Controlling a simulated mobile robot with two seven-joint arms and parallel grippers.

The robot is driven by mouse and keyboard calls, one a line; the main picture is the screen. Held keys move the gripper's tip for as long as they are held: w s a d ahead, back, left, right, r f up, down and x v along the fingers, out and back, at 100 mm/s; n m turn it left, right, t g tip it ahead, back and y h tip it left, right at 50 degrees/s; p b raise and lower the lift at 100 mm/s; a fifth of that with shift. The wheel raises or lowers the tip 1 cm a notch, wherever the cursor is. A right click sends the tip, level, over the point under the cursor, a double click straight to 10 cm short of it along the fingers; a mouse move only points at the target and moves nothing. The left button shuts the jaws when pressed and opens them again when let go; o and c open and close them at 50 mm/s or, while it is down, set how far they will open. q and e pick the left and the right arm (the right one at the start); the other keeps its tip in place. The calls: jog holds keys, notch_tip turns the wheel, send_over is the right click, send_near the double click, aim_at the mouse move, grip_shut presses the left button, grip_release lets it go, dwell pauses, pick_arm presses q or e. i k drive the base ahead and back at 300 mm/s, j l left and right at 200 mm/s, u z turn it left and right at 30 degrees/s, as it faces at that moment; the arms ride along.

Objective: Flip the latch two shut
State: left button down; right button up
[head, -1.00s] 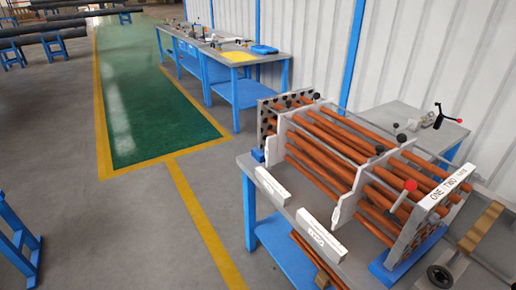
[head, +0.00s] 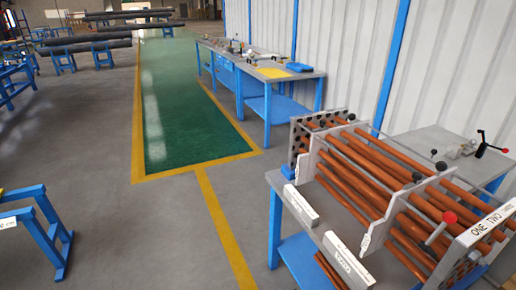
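A frame of copper-coloured tubes held by grey plates (head: 375,196) stands on the workbench at the right. Its near end plate (head: 488,226) is marked "ONE TWO", with further lettering too small to read. A lever with a red knob (head: 449,217) rises beside this plate. A black knob (head: 441,166) and another black knob (head: 416,176) sit near the middle plate. I cannot tell which of these is latch two or whether it is open. Neither of my grippers shows in the head view.
The workbench (head: 395,143) also holds a clamp with a black handle (head: 488,148) and white labelled blocks (head: 348,262). Blue trestles (head: 45,235) stand at the left. The grey floor (head: 150,235) between is clear. More benches line the corrugated wall.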

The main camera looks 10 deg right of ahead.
aim_at(417, 176)
jog(key=z, duration=1.45)
